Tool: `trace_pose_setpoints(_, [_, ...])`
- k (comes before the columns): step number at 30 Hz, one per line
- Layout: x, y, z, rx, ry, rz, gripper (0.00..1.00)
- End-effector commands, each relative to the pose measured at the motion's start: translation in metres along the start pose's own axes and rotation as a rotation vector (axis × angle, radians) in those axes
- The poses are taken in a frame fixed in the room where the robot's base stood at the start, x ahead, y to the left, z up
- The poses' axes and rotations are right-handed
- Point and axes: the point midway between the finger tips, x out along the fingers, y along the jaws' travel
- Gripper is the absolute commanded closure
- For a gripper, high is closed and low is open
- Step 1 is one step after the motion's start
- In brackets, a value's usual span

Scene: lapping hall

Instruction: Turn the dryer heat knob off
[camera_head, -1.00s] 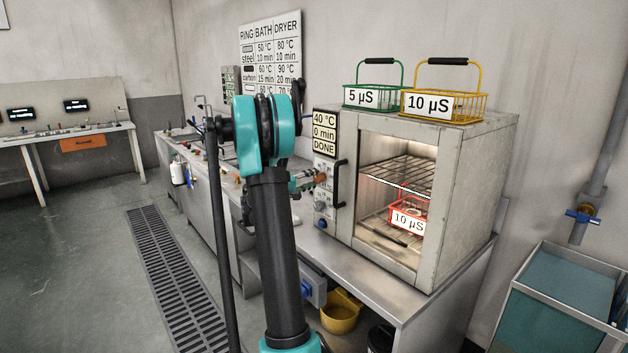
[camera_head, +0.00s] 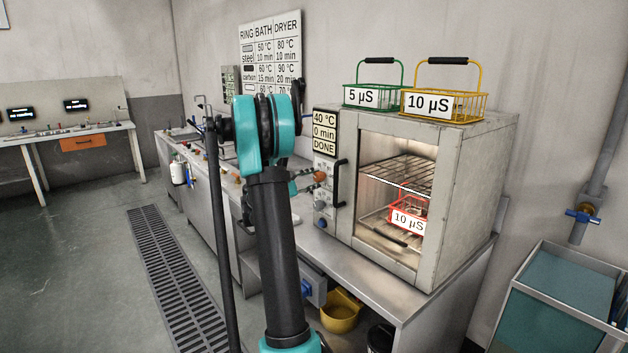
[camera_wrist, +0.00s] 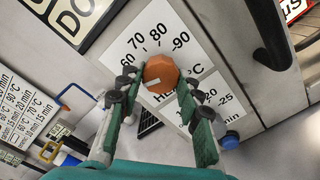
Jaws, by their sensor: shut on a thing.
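The dryer (camera_head: 450,190) stands on a steel bench, its door side showing lit wire racks. Its orange heat knob (camera_wrist: 161,74) sits on a white dial with temperature numbers in the wrist view. The knob's pale pointer mark faces the lower left, away from the printed 60 to 90 numbers. My gripper (camera_wrist: 158,88) has its two fingers on either side of the knob, shut on it. In the head view the knob (camera_head: 320,177) is small, and my arm covers part of the area beside it. The dryer display (camera_head: 324,132) reads 40 °C, 0 min, DONE.
A red basket (camera_head: 406,217) labelled 10 µS is inside the dryer. A green basket (camera_head: 374,84) and a yellow basket (camera_head: 443,92) stand on top. A black door handle (camera_wrist: 268,35) is close to the right of my gripper. A blue knob (camera_wrist: 229,140) is below.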

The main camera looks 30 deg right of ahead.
Motion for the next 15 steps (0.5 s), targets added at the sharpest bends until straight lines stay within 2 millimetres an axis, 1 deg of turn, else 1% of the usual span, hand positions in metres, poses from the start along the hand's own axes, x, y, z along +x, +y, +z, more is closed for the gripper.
trace_pose_setpoints(6, [-0.0009, -0.0010, -0.0008, -0.108, 0.003, -0.001, 0.94])
trace_pose_setpoints(15, [-0.0009, -0.0014, -0.0008, -0.170, 0.003, -0.002, 0.94])
